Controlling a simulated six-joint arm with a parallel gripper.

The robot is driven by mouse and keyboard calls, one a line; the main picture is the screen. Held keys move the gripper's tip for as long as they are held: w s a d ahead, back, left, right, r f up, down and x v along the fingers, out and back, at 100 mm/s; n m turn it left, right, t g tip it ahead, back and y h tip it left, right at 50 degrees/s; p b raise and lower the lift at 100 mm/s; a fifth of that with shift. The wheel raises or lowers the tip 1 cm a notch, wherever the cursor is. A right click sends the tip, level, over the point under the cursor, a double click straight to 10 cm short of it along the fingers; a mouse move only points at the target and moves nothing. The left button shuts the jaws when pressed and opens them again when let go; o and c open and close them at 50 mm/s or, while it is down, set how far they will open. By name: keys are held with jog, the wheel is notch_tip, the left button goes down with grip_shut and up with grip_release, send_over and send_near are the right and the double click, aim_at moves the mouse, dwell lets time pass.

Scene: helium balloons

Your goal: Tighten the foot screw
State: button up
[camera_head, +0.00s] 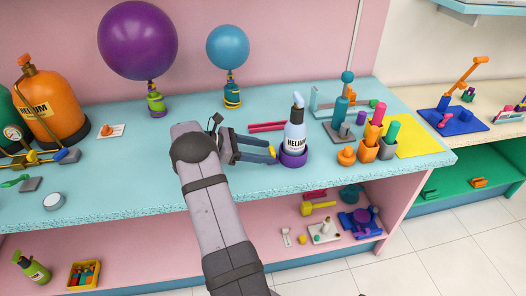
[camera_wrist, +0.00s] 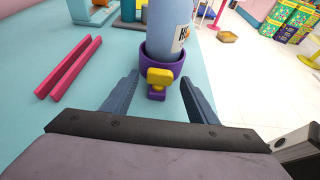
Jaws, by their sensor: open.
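A bottle labelled HELIUM (camera_head: 295,132) stands upright in a purple foot (camera_head: 293,159) near the front edge of the blue counter. In the wrist view the purple foot (camera_wrist: 176,66) carries a yellow foot screw (camera_wrist: 160,78) with a small purple piece below it. My gripper (camera_head: 276,156) is open, just left of the foot. In the wrist view its two fingers (camera_wrist: 159,86) reach forward, one on each side of the screw, with visible gaps. A small yellow-orange spot shows between the fingers in the head view. The bottle's top is outside the wrist view.
Two pink bars (camera_wrist: 70,68) lie on the counter left of the bottle. An orange cup (camera_head: 368,148) and other colourful cups stand to its right. A small balloon's weight (camera_head: 232,97) stands behind. Open floor lies beyond the counter edge.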

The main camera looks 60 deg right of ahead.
jog(key=shift+b+v, duration=0.9)
jog(key=shift+v, duration=2.65)
jog(key=shift+a, duration=0.1)
jog(key=shift+w+a, duration=0.15)
jog(key=shift+a, duration=0.2)
jog(key=a+t, duration=0.1)
jog(key=a, duration=0.2)
jog(key=a+t+y+p, duration=0.1)
jog(key=a, duration=0.2)
jog(key=w+a+m+t+y, duration=0.1)
jog(key=a, duration=0.2)
jog(key=shift+a+f+t, duration=0.25)
jog(key=shift+a+t, duration=0.05)
jog(key=shift+a, duration=0.1)
jog(key=s+a+m+t+y+p, duration=0.1)
jog(key=s+a, duration=0.3)
jog(key=a, duration=0.6)
jog(key=s+a+f+m+t+y+p, duration=0.1)
jog(key=s+a+m+t+y, duration=0.2)
jog(key=a, duration=0.7)
jog(key=s+a+f+m+t+y+p, duration=0.1)
jog(key=s+a+m+y, duration=0.2)
jog(key=a, duration=0.7)
jog(key=s+m, duration=0.1)
jog(key=s, duration=0.1)
jog(key=shift+s+a+t+y+p, duration=0.2)
jog(key=shift+s+t+y+p, duration=0.1)
jog(key=shift+t+y, duration=0.1)
